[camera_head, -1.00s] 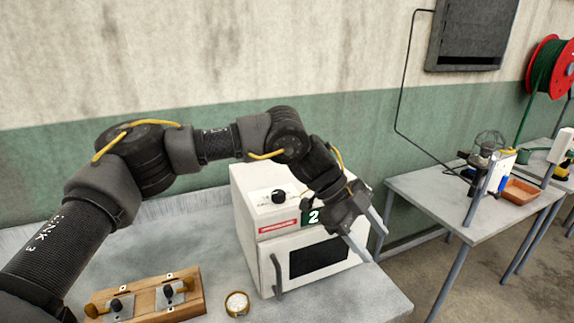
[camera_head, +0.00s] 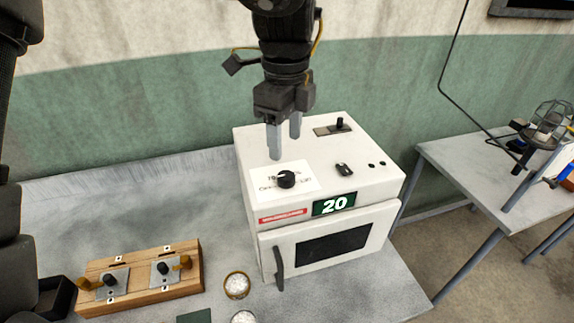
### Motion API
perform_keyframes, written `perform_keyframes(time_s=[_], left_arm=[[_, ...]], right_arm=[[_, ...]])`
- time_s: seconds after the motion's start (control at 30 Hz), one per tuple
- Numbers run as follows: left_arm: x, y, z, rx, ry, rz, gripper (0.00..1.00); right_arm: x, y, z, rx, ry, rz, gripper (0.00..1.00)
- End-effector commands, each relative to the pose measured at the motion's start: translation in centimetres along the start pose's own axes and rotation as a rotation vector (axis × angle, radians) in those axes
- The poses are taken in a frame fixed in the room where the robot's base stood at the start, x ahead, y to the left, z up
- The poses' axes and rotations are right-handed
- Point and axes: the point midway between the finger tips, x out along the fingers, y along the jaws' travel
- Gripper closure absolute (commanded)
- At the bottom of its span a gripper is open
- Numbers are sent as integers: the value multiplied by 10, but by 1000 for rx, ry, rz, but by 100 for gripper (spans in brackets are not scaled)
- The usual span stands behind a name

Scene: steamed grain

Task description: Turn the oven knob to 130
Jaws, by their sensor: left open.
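The white oven (camera_head: 250,212) stands on the grey table. Its black round knob (camera_head: 287,179) sits on a white printed label (camera_head: 302,171) on the top left. The green display (camera_head: 334,204) on the front edge reads 20. My left gripper (camera_head: 284,145) points down above the oven top, just behind the knob in the picture. Its two grey fingers are apart with nothing between them, and they do not appear to touch the knob. The right gripper is not in view.
The oven door has a dark handle (camera_head: 279,268). A wooden block with switches (camera_head: 140,280) and a round dish (camera_head: 237,285) lie left of the oven. A second table (camera_head: 470,160) stands at right.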

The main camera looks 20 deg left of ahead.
Motion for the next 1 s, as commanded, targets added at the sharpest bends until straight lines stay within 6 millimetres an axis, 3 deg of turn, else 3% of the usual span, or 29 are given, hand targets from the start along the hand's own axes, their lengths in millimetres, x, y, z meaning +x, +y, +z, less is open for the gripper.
perform_keyframes(time_s=[0.2,0.43,0.83,1.0], left_arm=[[41,0,0,4,-1,4,45],[72,0,0,3,-1,1,45],[81,-1,-1,3,1,-2,45],[81,-1,-1,3,1,-2,65]], right_arm=[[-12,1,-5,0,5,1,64],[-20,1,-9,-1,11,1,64],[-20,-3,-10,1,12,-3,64],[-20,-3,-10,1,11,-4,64]])
